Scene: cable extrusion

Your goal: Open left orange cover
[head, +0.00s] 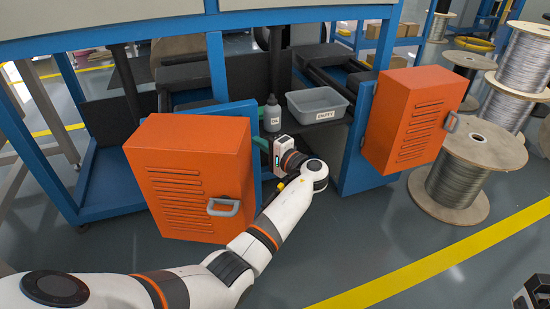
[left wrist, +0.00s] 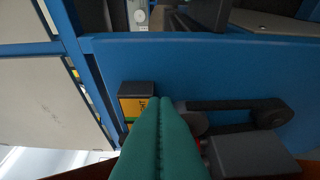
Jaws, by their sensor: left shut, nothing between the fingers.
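The left orange cover (head: 190,150) is a slatted metal box with a grey handle (head: 223,208) low on its front, at the left of the head view. It stands out in front of the blue frame. My left gripper (head: 260,142) is beside the cover's right side, partly hidden by it, and does not touch the handle. Its teal fingers (left wrist: 162,100) are shut together and empty. In the left wrist view they point at a blue panel (left wrist: 200,70) with a dark belt and pulleys (left wrist: 240,104). A part of my right gripper shows in the bottom right corner; its fingers are out of frame.
A second orange cover (head: 415,115) hangs on the right. A grey bin marked EMPTY (head: 317,104) and a grey bottle (head: 272,116) stand on the dark shelf between the covers. Wire spools (head: 470,165) stand at the right. The floor in front is clear.

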